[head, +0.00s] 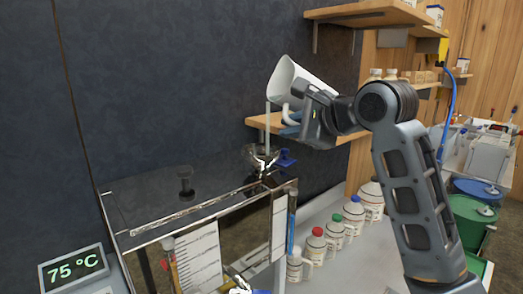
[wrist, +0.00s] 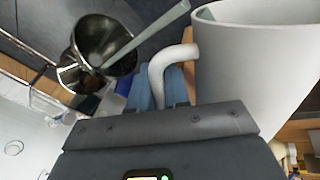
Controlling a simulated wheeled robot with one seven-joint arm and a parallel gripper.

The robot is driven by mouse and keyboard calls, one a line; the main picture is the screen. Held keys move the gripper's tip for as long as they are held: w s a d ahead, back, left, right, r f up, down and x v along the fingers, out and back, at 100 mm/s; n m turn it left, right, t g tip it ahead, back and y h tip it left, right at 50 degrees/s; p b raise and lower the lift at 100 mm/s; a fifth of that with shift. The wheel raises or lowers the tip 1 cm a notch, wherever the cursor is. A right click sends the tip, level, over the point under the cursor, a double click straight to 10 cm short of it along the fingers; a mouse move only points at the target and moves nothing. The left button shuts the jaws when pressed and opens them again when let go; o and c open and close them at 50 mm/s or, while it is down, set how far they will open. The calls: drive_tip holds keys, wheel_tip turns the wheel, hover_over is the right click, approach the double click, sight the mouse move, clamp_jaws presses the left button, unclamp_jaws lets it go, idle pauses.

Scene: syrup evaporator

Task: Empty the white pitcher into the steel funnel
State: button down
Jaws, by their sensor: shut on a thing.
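The white pitcher (head: 288,82) is tilted, its mouth toward the left, above the steel funnel (head: 262,158). My gripper (head: 291,130) is shut on the pitcher's handle, which shows between the blue fingers in the wrist view (wrist: 168,75). A pale, straight stream (head: 268,125) runs from the pitcher's lip down into the funnel. In the wrist view the stream (wrist: 145,38) crosses the funnel's open bowl (wrist: 105,38) and ends inside it. How much is left in the pitcher is hidden.
The funnel stands at the back right corner of a glass-topped tank (head: 150,205). A wooden shelf (head: 258,123) is behind the pitcher. Several capped bottles (head: 335,232) line the counter at right. A display (head: 75,270) reads 75 °C.

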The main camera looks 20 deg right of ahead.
drive_tip(key=shift+d+r+n+h+b, duration=0.35)
drive_tip(key=shift+n+h+b, duration=0.2)
drive_tip(key=shift+b, duration=0.8)
idle(1.2)
drive_tip(key=shift+a+f+n+t+h+b, duration=0.25)
drive_tip(key=shift+f+n+t+h+b, duration=0.25)
drive_tip(key=shift+b, duration=1.2)
idle(0.7)
drive_tip(key=shift+d+f+n+h, duration=0.25)
drive_tip(key=shift+n, duration=0.3)
idle(1.4)
drive_tip(key=shift+d+f, duration=0.1)
drive_tip(key=shift+f, duration=0.25)
drive_tip(key=shift+w+a+r+m+y+p, duration=0.1)
drive_tip(key=shift+a+r+m+y+p, duration=0.05)
drive_tip(key=shift+r+m+y+p, duration=0.3)
drive_tip(key=shift+a+r+m+y+p, duration=0.15)
drive_tip(key=shift+r+y+p, duration=0.1)
drive_tip(key=shift+r+p, duration=0.25)
drive_tip(key=shift+d+m+p, duration=0.45)
drive_tip(key=shift+m+p, duration=0.05)
drive_tip(key=shift+p, duration=0.4)
